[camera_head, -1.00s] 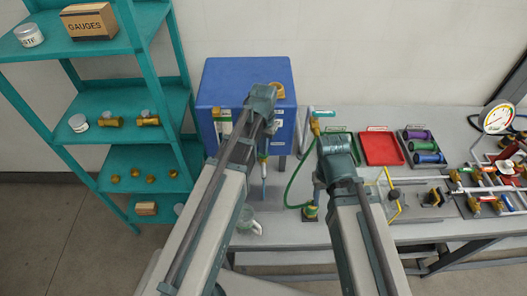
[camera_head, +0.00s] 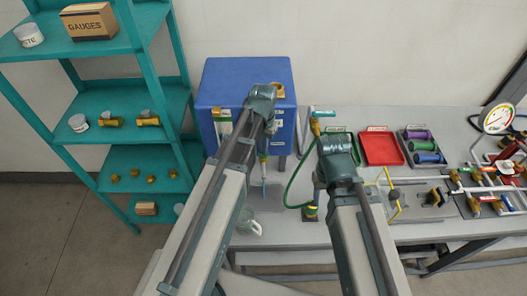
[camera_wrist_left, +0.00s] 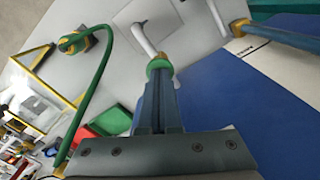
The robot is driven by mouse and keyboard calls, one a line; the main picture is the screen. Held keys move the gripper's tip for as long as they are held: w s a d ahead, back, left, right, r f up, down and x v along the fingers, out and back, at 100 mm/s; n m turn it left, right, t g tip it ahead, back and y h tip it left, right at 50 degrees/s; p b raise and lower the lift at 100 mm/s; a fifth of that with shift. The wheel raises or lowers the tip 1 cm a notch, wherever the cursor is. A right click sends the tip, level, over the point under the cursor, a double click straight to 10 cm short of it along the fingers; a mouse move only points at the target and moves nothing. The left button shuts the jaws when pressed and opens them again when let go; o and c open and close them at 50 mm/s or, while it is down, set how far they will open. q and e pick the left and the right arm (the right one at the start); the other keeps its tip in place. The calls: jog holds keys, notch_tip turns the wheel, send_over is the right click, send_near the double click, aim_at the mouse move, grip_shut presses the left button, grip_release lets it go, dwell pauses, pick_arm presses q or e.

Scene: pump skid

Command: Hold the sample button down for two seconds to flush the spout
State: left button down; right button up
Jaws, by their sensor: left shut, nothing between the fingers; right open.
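The blue box (camera_head: 245,75) stands at the back left of the bench, and its side fills the lower right of the left wrist view (camera_wrist_left: 250,110). My left gripper (camera_wrist_left: 157,85) points at a green collar with a brass part (camera_wrist_left: 160,66), its fingers together and empty. The fingertips overlap the collar in the picture; I cannot tell contact or whether anything is pressed in. A pale bent spout (camera_wrist_left: 146,42) extends beyond the collar. A pale mug (camera_head: 249,224) stands below, partly hidden by my left arm. My right gripper (camera_head: 320,182) is open, mostly hidden by its wrist.
A red tray (camera_head: 381,149), a rack of coloured rolls (camera_head: 424,147) and pipework with a gauge (camera_head: 497,118) fill the right side. A teal shelf (camera_head: 150,97) stands at the left.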

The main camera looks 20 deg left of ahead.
pick_arm(q)
jog(key=shift+r+p, duration=1.15)
notch_tip(320, 180, up, 5)
jog(key=p, duration=0.5)
jog(key=s+d+f+b, duration=0.5)
jog(key=s+f+b, duration=0.2)
jog(key=f+b, duration=0.2)
jog(key=s+d+f+m+y+b, duration=0.1)
jog(key=s+d+f+b, duration=0.4)
jog(key=s+f+b, duration=0.2)
jog(key=shift+s+d+f+b, duration=0.2)
jog(key=shift+d+f+b, duration=0.05)
jog(key=shift+f+b, duration=0.65)
